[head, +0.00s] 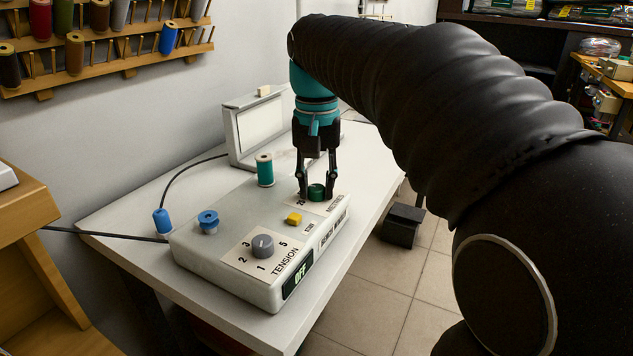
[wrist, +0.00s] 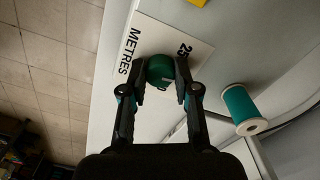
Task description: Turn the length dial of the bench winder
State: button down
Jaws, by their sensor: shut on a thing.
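The bench winder (head: 215,250) is a pale box on a white table. Its length dial (head: 317,191) is a green knob at the box's far right corner, on a white plate lettered METRES. In the wrist view the green dial (wrist: 161,68) sits between the two fingers, with "25" printed beside it; other markings are partly hidden. My gripper (head: 316,193) points down from above and is shut on the dial, one finger on each side; it also shows in the wrist view (wrist: 161,80).
A pale upright frame (head: 258,128) stands behind.

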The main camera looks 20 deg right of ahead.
aim_at(317, 187)
jog(key=n, duration=0.5)
jog(key=shift+n, duration=2.5)
jog(key=c, duration=0.9)
grip_release()
jog(key=shift+o, duration=0.2)
notch_tip(317, 187, up, 12)
